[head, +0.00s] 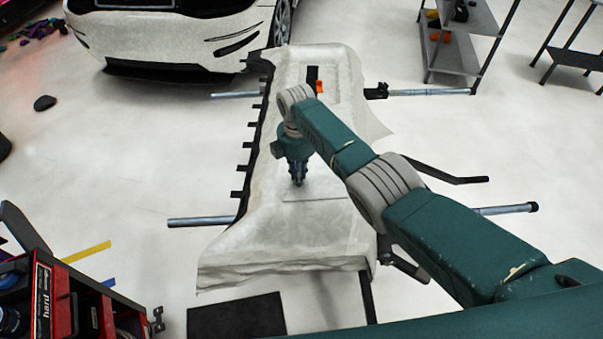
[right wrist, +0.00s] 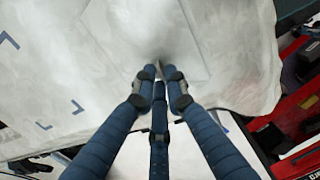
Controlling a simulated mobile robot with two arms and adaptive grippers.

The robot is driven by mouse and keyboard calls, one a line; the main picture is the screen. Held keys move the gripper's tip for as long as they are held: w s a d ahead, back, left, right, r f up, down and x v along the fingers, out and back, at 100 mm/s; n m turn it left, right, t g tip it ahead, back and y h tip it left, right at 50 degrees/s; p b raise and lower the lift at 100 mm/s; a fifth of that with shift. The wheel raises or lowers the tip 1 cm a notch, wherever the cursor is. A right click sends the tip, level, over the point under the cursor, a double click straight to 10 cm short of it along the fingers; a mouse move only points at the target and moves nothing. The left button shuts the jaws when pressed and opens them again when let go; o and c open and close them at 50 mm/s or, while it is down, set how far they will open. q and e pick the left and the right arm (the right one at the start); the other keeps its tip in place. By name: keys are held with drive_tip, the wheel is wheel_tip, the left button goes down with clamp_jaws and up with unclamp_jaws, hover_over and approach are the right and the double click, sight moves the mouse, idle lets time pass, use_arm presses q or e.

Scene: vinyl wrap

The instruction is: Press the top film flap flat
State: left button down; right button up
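A long panel lies on a stand and is draped in whitish film (head: 285,245), with a dark tabbed edge (head: 253,140) showing along its left side. The film hangs loosely over the near end and right side. I cannot tell which part is the top flap. My right gripper (head: 298,182) points down at the middle of the film, its fingers drawn together and nothing visible between them. In the right wrist view its tips (right wrist: 157,70) meet at or just above the film (right wrist: 90,55), beside a faint rectangular outline; contact is unclear. My left gripper is not in view.
A white car (head: 165,35) stands behind the panel. Stand bars (head: 200,221) stick out at both sides. A red tool cart (head: 55,300) is at lower left, a grey shelf (head: 455,55) at upper right. A small orange item (head: 319,86) lies on the film's far part.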

drive_tip(key=shift+o, duration=1.3)
drive_tip(key=shift+s+f, duration=0.1)
drive_tip(key=shift+f, duration=0.05)
drive_tip(key=shift+r, duration=0.25)
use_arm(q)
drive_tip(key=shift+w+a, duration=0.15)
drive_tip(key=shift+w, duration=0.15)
use_arm(e)
wheel_tip(320, 180, up, 12)
drive_tip(key=shift+d+f, duration=0.1)
drive_tip(key=shift+f, duration=0.05)
